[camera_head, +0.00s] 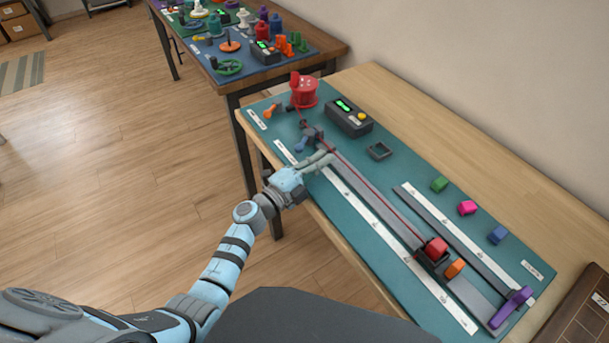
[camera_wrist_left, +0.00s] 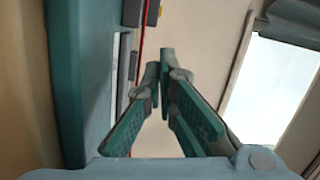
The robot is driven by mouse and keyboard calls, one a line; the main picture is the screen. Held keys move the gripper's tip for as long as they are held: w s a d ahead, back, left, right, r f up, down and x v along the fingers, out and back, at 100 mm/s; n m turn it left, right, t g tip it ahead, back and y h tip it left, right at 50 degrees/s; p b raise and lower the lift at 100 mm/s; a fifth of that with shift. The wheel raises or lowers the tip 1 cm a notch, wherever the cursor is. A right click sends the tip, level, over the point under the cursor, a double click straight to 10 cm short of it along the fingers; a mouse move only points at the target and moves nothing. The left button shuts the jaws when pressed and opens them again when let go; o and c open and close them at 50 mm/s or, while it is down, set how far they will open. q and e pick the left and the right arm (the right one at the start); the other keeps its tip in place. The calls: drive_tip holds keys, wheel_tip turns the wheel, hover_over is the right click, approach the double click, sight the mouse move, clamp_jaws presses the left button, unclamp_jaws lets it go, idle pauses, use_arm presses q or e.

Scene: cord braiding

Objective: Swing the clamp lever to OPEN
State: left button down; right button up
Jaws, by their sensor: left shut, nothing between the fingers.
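A small dark clamp block with a blue lever (camera_head: 302,144) stands near the far end of the teal mat, just past my gripper. Its label is too small to read. My left gripper (camera_head: 328,156) is shut and empty above the mat, close to the lever on its near side; I cannot tell if they touch. In the left wrist view the two fingertips (camera_wrist_left: 165,62) meet and the lever is not recognisable. A red cord (camera_head: 375,190) runs from the red spool (camera_head: 304,91) past the clamp to a red block (camera_head: 436,249). My right gripper is out of view.
The mat (camera_head: 400,170) also holds a dark box with a green display (camera_head: 349,117), an orange handle (camera_head: 272,111), a square frame (camera_head: 380,151), green, pink and blue pieces, and a purple lever (camera_head: 512,306). A second cluttered table (camera_head: 335,47) stands behind.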

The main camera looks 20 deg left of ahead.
sight(304, 142)
use_arm(q)
drive_tip(key=a, duration=0.1)
drive_tip(key=a+f, duration=0.1)
drive_tip(key=a, duration=0.1)
drive_tip(key=shift+w+b, duration=0.1)
drive_tip(key=shift+b, duration=0.3)
drive_tip(key=shift+a, duration=0.6)
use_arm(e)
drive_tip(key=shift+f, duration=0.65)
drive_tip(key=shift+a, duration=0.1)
use_arm(q)
drive_tip(key=shift+a+b, duration=0.15)
drive_tip(key=shift+b, duration=0.2)
drive_tip(key=shift+a+m+h, duration=0.1)
drive_tip(key=shift+m+h, duration=0.2)
drive_tip(key=shift+h, duration=0.1)
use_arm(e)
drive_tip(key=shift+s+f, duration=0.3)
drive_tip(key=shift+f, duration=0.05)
